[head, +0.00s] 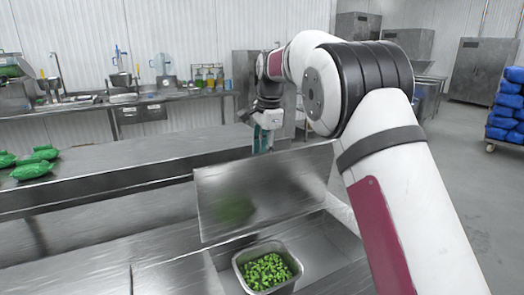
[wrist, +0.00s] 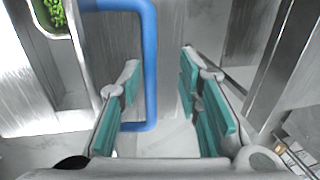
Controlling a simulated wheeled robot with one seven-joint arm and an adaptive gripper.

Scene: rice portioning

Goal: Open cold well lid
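The cold well lid (head: 255,195) is a shiny metal panel in the head view. It stands tilted up behind a metal pan of green pieces (head: 266,271). My gripper (head: 263,140) is at the lid's upper edge, partly hidden behind it. In the wrist view my gripper (wrist: 160,95) has its two teal-padded fingers spread apart. A blue handle (wrist: 151,60) shows between the fingers, nearer the left one, with clear space to the right finger. Whether a finger touches the handle I cannot tell. The handle is not visible in the head view.
Green bags (head: 33,170) lie on the metal counter (head: 120,175) at the left. A back counter (head: 140,98) holds kitchen equipment and bottles. A stack of blue sacks (head: 507,110) stands at the far right. The floor behind my arm is clear.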

